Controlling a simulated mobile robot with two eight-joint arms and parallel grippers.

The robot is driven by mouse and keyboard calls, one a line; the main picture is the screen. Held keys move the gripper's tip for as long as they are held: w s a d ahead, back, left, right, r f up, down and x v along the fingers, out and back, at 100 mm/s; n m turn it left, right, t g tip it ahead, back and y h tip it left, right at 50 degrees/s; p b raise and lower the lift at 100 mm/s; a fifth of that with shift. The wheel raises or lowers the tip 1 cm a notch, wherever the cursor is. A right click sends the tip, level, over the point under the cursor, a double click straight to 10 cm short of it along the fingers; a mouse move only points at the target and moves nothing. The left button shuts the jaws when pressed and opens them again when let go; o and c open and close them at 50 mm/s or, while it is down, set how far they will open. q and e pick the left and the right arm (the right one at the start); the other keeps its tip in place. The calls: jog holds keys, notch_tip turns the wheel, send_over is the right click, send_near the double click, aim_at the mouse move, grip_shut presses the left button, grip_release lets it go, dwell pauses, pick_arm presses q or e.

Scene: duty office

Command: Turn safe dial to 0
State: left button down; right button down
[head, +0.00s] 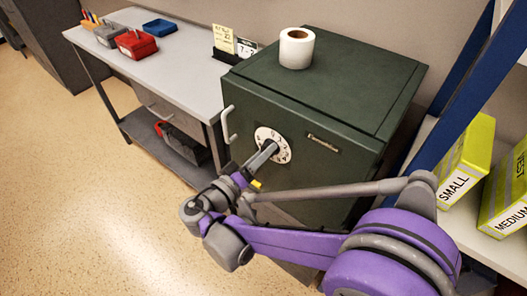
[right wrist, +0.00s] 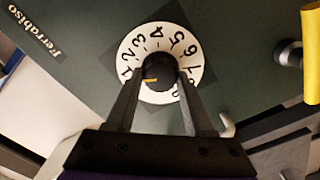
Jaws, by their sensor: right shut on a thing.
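The safe (head: 322,100) is a dark green box with a closed front door. Its dial (head: 284,151) is a white numbered disc on the door. In the right wrist view the dial (right wrist: 135,57) has a black knob (right wrist: 160,69) at its centre. A short yellow mark on the knob points left, toward the low-number side; the exact number there is unclear. My right gripper (head: 270,147) reaches the dial from the front. Its fingers are shut on the knob, one on each side, and hide the lower part of the disc. My left gripper is not in view.
A pale door handle (head: 229,123) sticks out left of the dial. A paper roll (head: 296,48) stands on the safe. A desk (head: 190,62) with small trays is at the left. A shelf with yellow boxes (head: 468,160) stands at the right. The floor at left is clear.

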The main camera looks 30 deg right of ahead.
jog(key=n, duration=0.5)
jog(key=shift+n, duration=0.4)
dwell(0.3)
jog(key=shift+c, duration=1.4)
grip_release()
jog(key=v, duration=1.1)
jog(key=shift+p, duration=0.45)
jog(key=shift+d+f, duration=0.1)
